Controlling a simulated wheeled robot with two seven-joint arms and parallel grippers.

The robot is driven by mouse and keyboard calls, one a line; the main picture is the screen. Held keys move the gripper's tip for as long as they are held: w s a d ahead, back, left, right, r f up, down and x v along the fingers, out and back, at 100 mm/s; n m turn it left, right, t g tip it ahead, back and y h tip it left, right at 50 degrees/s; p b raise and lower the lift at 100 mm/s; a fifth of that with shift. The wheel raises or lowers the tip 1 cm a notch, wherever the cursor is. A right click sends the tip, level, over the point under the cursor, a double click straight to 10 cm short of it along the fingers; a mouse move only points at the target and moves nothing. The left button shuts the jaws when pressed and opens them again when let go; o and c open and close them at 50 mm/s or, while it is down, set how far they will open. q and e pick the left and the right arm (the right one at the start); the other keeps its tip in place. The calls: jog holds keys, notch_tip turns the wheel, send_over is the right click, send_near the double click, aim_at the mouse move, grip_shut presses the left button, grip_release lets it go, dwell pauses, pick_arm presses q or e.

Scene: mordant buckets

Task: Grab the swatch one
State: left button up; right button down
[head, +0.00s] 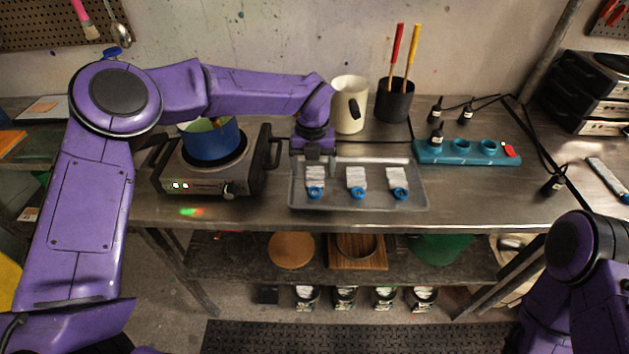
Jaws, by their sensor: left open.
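Three white swatches with blue round ends lie in a row on a grey metal tray (380,207): the left swatch (315,177), the middle swatch (356,178) and the right swatch (397,179). No number shows clearly on any of them. My left gripper (313,161) points down over the tray's back left part, just at the far end of the left swatch. It is open, and whether its fingers touch the swatch cannot be told. My right arm is at the lower right; its gripper is out of view.
A blue pot (210,140) stands on a hot plate (200,178) left of the tray. Behind the tray are a cream jug (348,105) and a black pot (393,102) with two coloured sticks.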

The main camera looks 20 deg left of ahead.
aim_at(315, 183)
pick_arm(q)
jog(key=f, duration=0.2)
jog(key=f+p, duration=0.1)
jog(key=f, duration=0.1)
jog(key=shift+w+d, duration=0.2)
jog(key=shift+w, duration=0.05)
jog(key=c, duration=1.1)
